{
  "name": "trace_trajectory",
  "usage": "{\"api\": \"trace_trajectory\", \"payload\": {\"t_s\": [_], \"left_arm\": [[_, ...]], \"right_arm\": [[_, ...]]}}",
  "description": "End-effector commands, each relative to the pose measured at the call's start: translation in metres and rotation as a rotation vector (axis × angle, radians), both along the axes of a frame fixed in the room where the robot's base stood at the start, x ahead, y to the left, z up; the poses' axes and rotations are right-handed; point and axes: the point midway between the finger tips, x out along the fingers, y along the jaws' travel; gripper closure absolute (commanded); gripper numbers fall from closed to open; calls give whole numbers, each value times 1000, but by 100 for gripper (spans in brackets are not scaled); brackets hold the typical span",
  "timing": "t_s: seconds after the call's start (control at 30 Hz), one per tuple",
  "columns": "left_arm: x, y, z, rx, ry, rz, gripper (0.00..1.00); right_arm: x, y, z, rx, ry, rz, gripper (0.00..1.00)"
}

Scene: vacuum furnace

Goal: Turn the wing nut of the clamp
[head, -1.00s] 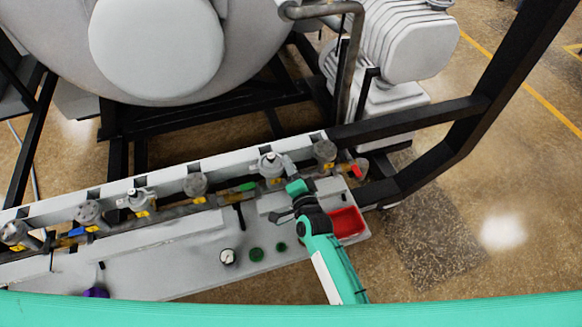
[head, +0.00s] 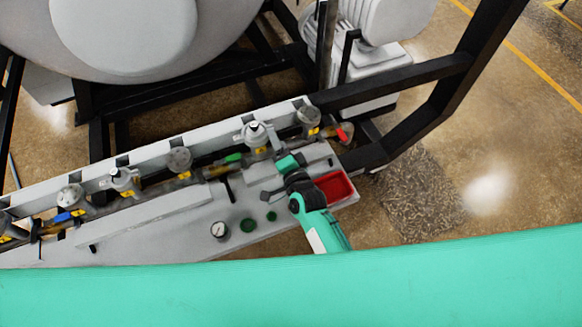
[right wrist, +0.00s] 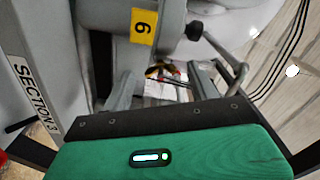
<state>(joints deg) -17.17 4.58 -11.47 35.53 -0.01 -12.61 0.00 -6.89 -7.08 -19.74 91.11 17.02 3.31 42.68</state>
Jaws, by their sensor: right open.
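The grey clamp (head: 256,133) sits on the rail of fittings near its right end. In the right wrist view a grey body with a yellow "6" label (right wrist: 144,35) fills the top. Beside it are a dark knob (right wrist: 193,31) and a grey rod-like part (right wrist: 226,58); I cannot tell whether these are the wing nut. My right gripper (head: 275,143) is open, just right of and in front of the clamp. Its grey fingers (right wrist: 166,82) stand apart below the label, with nothing clearly held between them. My left gripper is out of view.
A red tray (head: 335,187) lies on the grey bench right of my arm. A gauge (head: 220,230), green discs (head: 248,226) and a black tool (head: 228,188) lie left. A black frame post (head: 440,110) rises on the right. The vessel (head: 125,35) stands behind.

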Motion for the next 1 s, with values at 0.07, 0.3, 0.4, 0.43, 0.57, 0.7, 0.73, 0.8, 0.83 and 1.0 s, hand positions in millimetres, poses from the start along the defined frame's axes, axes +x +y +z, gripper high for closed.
{"api": "trace_trajectory", "payload": {"t_s": [0.07, 0.3, 0.4, 0.43, 0.57, 0.7, 0.73, 0.8, 0.83, 1.0], "left_arm": [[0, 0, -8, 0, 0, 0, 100], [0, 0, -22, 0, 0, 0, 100], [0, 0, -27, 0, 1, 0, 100], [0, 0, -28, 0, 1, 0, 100], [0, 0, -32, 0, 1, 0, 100], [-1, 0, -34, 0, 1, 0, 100], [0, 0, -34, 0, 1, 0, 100], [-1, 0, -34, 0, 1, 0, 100], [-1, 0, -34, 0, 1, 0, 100], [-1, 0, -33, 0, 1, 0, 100]], "right_arm": [[-16, -5, -4, 1, 1, 0, 40], [-60, -19, -5, -1, 2, 0, 40], [-75, -24, -3, 0, 1, 1, 40], [-80, -25, -3, 0, 1, 1, 40], [-94, -30, -3, 0, 1, 1, 40], [-101, -32, -1, 1, 1, 1, 40], [-102, -33, -1, 1, 1, 1, 40], [-103, -33, 0, 1, 0, 0, 40], [-103, -33, 0, 1, 0, 0, 40], [-103, -33, 0, 1, 0, 0, 40]]}}
